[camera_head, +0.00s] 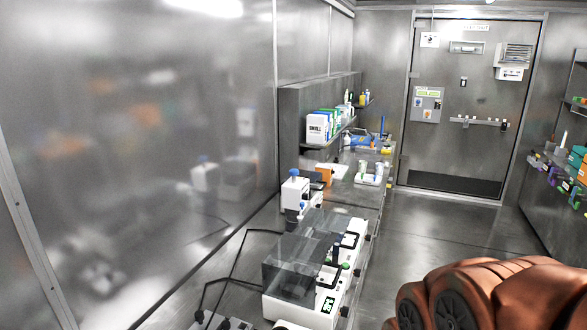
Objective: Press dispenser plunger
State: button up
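A white device with a blue knob on top (294,190) stands on the left counter, behind the clear-lidded machine. It looks like the dispenser, and the blue knob (294,173) may be its plunger, but it is too small to be sure. Its lower part is partly hidden by the machine in front. A faint reflection of it shows in the steel wall to the left. My gripper is not in view; only brown-orange rounded parts, probably of my arm, fill the lower right corner.
A white machine with a dark clear lid (303,256) and green display stands nearest on the left counter (352,196). Cables loop beside it. A shelf with white boxes (321,127) is farther back. The floor (440,227) is clear up to the closed door (463,110). Another counter runs along the right.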

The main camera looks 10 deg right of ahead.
aim_at(294, 172)
jog(key=z, duration=1.4)
jog(key=i, duration=2.3)
jog(key=u, duration=3.15)
